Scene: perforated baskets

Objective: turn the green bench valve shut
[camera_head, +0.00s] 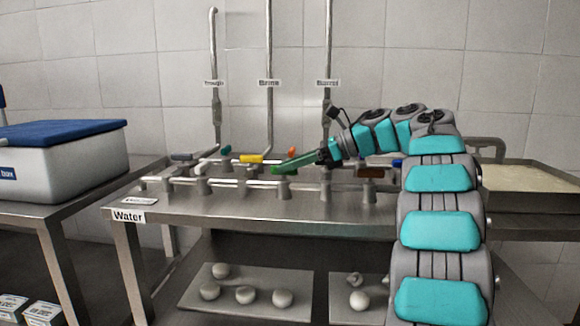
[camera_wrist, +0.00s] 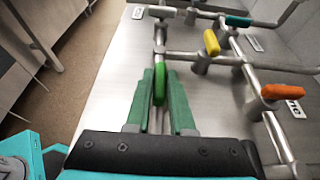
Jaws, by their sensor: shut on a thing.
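The green bench valve's bright green handle (camera_wrist: 159,86) sits between my gripper's two dark green fingers in the wrist view. My gripper (camera_wrist: 160,76) is shut on this handle, with a finger on each side. The handle looks roughly in line with the pipe that runs up the picture there. In the head view my gripper (camera_head: 277,170) reaches in from the right, low over the pipes on the steel bench (camera_head: 240,208). The handle cannot be told apart from the green fingers in that view.
Nearby are a yellow handle (camera_head: 251,158), an orange handle (camera_head: 292,152) and a teal handle (camera_head: 226,150). Upright pipes stand behind. A blue-lidded box (camera_head: 60,165) is at left and a tray (camera_head: 530,178) at right. The bench front is clear.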

